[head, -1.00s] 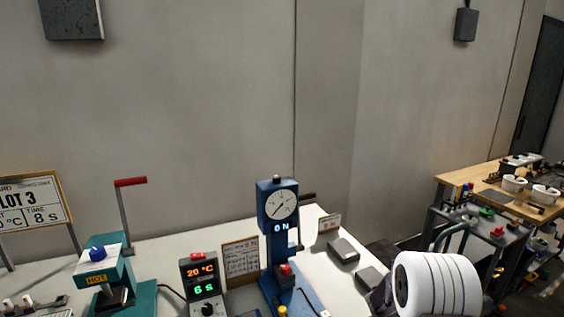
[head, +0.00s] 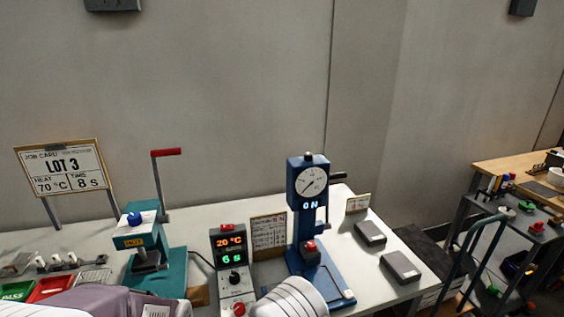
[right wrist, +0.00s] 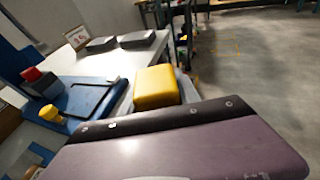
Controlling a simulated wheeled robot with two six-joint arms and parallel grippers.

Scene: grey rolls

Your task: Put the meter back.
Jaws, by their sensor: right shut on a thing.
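A yellow block (right wrist: 155,88), which may be the meter, shows just beyond the dark front edge of my right gripper (right wrist: 165,105). The gripper is shut on it; the fingertips are mostly hidden. The block appears above or beside the table edge; I cannot tell if it touches. In the head view my white right arm link (head: 290,298) shows at the bottom, but not the block. A purple housing (head: 105,300) at lower left looks like part of my left gripper; its fingers are hidden.
A blue dial press (head: 308,185) reading "ON", a "20 °C" control box (head: 232,262) and a teal press (head: 145,235) stand on the white table. Two grey blocks (head: 370,233) (head: 401,266) lie right. Red and green trays (head: 50,288) sit left. A trolley (head: 490,245) stands beyond.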

